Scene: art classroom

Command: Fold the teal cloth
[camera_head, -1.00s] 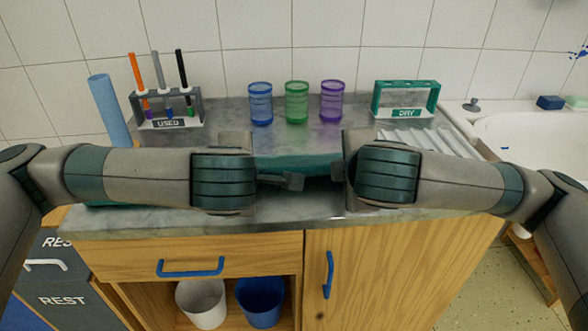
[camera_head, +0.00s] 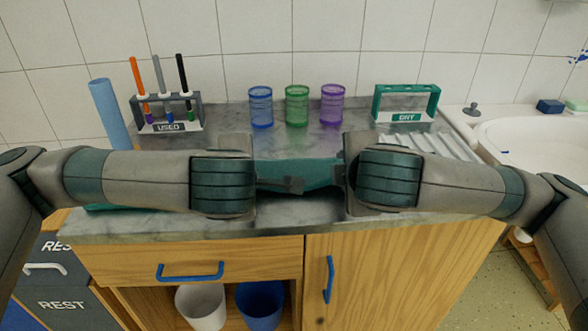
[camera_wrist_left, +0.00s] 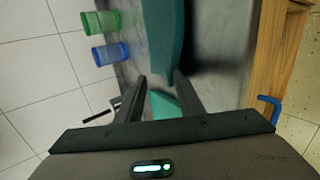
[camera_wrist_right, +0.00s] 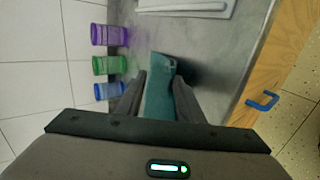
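The teal cloth (camera_head: 300,172) lies between my two grippers near the front of the counter, partly hidden by my arms. A teal strip (camera_head: 105,207) also shows under my left forearm; I cannot tell whether it joins the cloth. My left gripper (camera_wrist_left: 160,78) has its fingers apart. The cloth (camera_wrist_left: 160,35) reaches to its fingertips, and a teal patch shows in the gap. My right gripper (camera_wrist_right: 160,76) also has its fingers apart, with a band of the cloth (camera_wrist_right: 158,95) between them. I cannot see a firm pinch in either.
Blue (camera_head: 261,106), green (camera_head: 297,105) and purple (camera_head: 332,104) cups stand behind. A "USED" rack (camera_head: 168,126) with pens and a blue roll (camera_head: 110,112) stand left. A "DRY" rack (camera_head: 405,117) and ridged white tray (camera_head: 450,142) are right, before the sink (camera_head: 535,145).

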